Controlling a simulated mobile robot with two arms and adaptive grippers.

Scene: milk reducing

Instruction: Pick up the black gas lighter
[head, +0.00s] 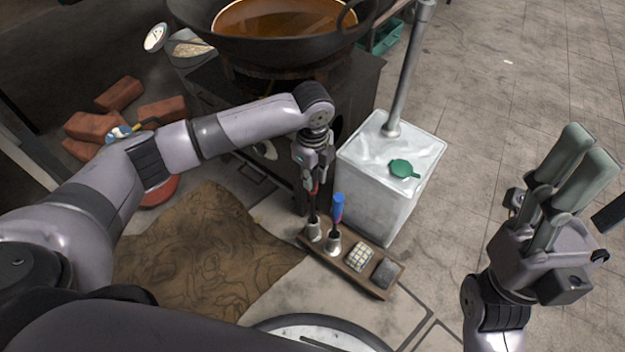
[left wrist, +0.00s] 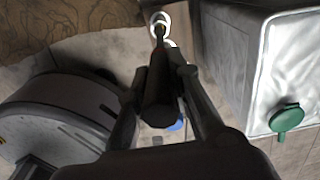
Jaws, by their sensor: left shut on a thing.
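The black gas lighter (left wrist: 158,85) is between the fingers of my left gripper (head: 314,180), which is shut on its dark handle. In the head view the lighter's dark shaft (head: 313,208) points down to a small metal cup (head: 313,232). In the left wrist view its thin end reaches the cup's ring (left wrist: 160,20); whether the tip is inside or just above cannot be told. My right gripper (head: 590,143) is raised at the right, away from the lighter; its finger gap is unclear.
A blue-handled tool (head: 338,208) stands in a second cup beside the lighter. A wooden tray (head: 376,291) holds the cups, a checkered block and a dark block. A white box (head: 375,205) stands close on the right, a stove with a large pan (head: 210,35) behind.

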